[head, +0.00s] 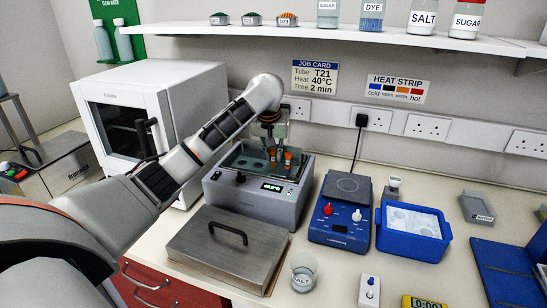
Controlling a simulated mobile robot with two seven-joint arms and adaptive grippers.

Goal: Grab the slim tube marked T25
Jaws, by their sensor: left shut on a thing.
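My left gripper (278,153) points down into the grey water bath (254,201), its fingers shut on a slim tube with an orange part (288,156). The fingers and the bath's clear walls partly hide the tube. It is too small for me to read any marking, so I cannot tell whether it is T25. I cannot tell how far the tube is raised in the bath. The job card (314,77) on the wall reads T21, 40°C, 2 min. My right gripper is not in view.
A steel lid with a black handle (222,249) lies in front of the bath. A blue hotplate (341,220) and a blue ice tray (412,253) stand to its right. A white oven (137,110) is behind my arm.

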